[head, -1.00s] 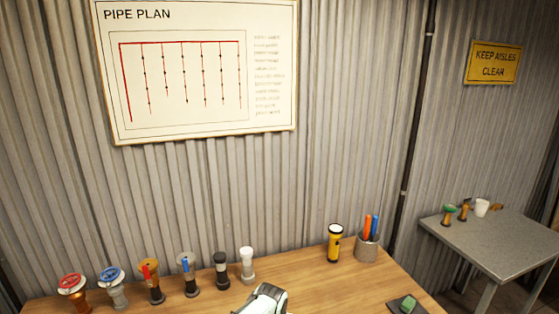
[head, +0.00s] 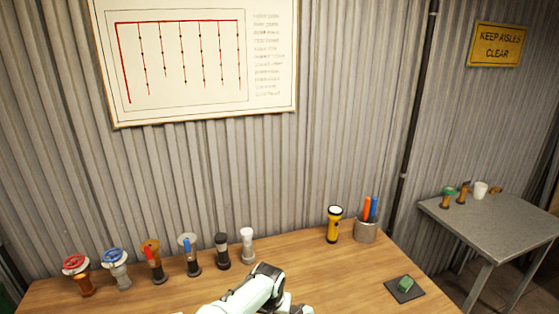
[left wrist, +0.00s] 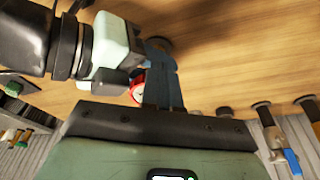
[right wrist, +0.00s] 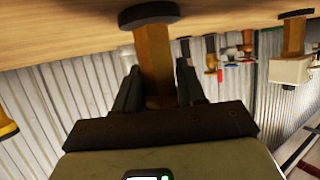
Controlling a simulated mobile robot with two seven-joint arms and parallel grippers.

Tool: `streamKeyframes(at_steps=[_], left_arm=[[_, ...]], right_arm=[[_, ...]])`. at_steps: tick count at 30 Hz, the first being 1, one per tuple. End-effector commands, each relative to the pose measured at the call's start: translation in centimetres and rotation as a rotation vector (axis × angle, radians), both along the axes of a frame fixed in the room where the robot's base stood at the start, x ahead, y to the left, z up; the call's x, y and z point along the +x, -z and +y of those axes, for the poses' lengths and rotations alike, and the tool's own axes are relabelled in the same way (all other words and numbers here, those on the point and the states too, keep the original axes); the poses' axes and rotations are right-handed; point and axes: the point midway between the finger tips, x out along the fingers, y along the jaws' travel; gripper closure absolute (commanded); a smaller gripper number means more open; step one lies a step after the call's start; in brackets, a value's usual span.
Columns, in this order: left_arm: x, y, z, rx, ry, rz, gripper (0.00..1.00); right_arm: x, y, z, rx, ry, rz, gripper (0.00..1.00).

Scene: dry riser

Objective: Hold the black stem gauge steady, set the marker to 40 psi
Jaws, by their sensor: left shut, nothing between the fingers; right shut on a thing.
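My right gripper (right wrist: 158,90) is shut on a brass-coloured stem (right wrist: 153,55) with a dark round foot (right wrist: 148,14) on the table, in the inverted right wrist view. I take it for the gauge; its black part cannot be made out. In the left wrist view, my left gripper (left wrist: 160,58) is shut and empty, its fingers in front of a dark round foot (left wrist: 158,45). A small red and white round part (left wrist: 137,88) shows beside the fingers; whether it is the dial or marker is unclear. No scale reading is visible. In the head view my arm hides the gauge and grippers.
On the wooden table (head: 300,255), several fittings stand along the back, including a black-topped (head: 222,250) and a white-topped one (head: 247,245). A yellow torch (head: 334,225), a pen cup (head: 366,230) and a dark pad (head: 404,290) are at right. The table between torch and pad is clear.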

Motion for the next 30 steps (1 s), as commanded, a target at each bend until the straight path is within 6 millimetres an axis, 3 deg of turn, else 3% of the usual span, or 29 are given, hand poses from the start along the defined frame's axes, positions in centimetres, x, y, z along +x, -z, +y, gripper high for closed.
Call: streamKeyframes(at_steps=[18, 29, 30], left_arm=[[0.0, -5.8, 0.0, -0.001, 0.0, 0.0, 1.0], [-0.1, -6.0, 0.0, -0.001, 0.0, 0.002, 1.0], [-0.1, -6.0, 0.0, -0.001, 0.0, 0.002, 1.0]], right_arm=[[0.1, -0.1, -0.1, 0.001, 0.002, -0.001, 1.0], [0.1, -0.1, -0.1, 0.001, 0.003, -0.001, 1.0], [0.1, -0.1, -0.1, 0.001, 0.003, -0.001, 0.57]])
